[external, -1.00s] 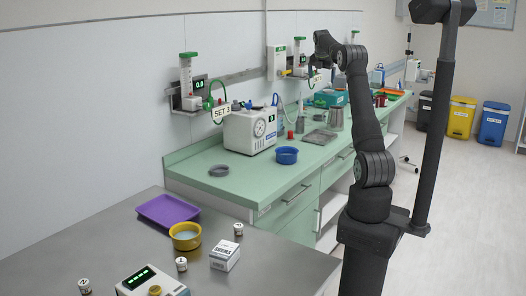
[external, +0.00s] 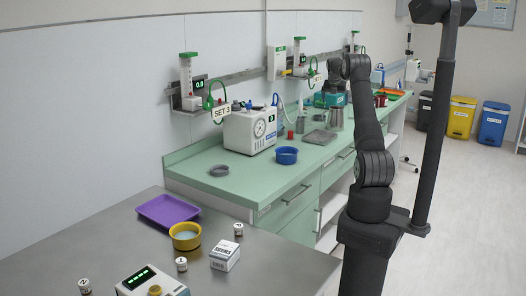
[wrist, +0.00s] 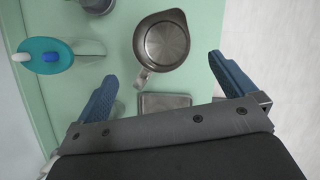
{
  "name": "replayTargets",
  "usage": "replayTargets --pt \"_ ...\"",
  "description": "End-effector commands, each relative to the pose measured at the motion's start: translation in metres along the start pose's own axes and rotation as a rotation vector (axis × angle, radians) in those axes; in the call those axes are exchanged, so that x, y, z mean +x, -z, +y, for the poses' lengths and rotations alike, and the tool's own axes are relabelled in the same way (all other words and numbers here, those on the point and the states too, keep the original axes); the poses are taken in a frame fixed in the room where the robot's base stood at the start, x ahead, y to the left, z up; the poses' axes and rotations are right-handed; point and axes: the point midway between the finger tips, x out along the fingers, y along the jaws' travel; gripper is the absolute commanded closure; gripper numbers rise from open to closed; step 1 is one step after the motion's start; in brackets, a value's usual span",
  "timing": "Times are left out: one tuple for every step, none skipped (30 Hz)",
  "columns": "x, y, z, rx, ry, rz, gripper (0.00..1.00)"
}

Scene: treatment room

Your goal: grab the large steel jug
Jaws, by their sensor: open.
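The large steel jug (wrist: 178,42) stands upright and open-topped in the upper middle of the wrist view. Its handle points down toward my gripper. It also shows on the green counter in the external view (external: 336,119). My gripper (wrist: 165,73) is open and empty, its two blue fingers spread wide. In the picture, the jug lies between and beyond the fingertips, with no clear contact. In the external view, my gripper is hard to make out against the arm and teal case behind the jug.
A flat steel tray (external: 320,137) lies just in front of the jug. A teal-topped container (wrist: 44,56) and another steel vessel (wrist: 97,4) are to the left in the wrist view. A blue bowl (external: 286,155) and a white machine (external: 250,131) stand farther left on the counter.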

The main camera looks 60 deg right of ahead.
Motion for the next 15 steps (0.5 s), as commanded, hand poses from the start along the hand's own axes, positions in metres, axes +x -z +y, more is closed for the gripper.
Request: replayTargets --pt "0.012 0.000 0.000 0.000 0.001 0.002 0.00" --pt "0.017 0.000 0.000 0.000 0.001 0.001 0.00" --pt "0.024 0.000 -0.001 0.000 0.001 0.001 0.00" --pt "0.028 0.000 -0.001 0.000 0.001 0.002 0.00" --pt "0.032 0.000 -0.001 0.000 0.001 0.002 0.00" --pt "0.035 0.000 -0.001 0.001 0.001 0.001 0.00" --pt "0.038 0.000 -0.001 0.001 0.000 0.000 0.00" --pt "0.039 0.000 -0.001 0.001 0.000 0.000 0.00" --pt "0.041 0.000 -0.001 0.001 0.000 0.000 0.00" --pt "0.042 0.000 -0.001 0.001 0.000 0.000 0.00" --pt "0.043 0.000 -0.001 0.001 0.000 0.000 0.00" --pt "0.045 0.000 -0.001 0.001 0.000 0.000 0.00" --pt "0.047 0.000 -0.001 0.001 0.000 0.000 0.00" --pt "0.050 -0.001 -0.002 0.001 0.000 0.001 0.00" --pt "0.054 -0.001 -0.003 0.001 0.001 0.001 0.00"
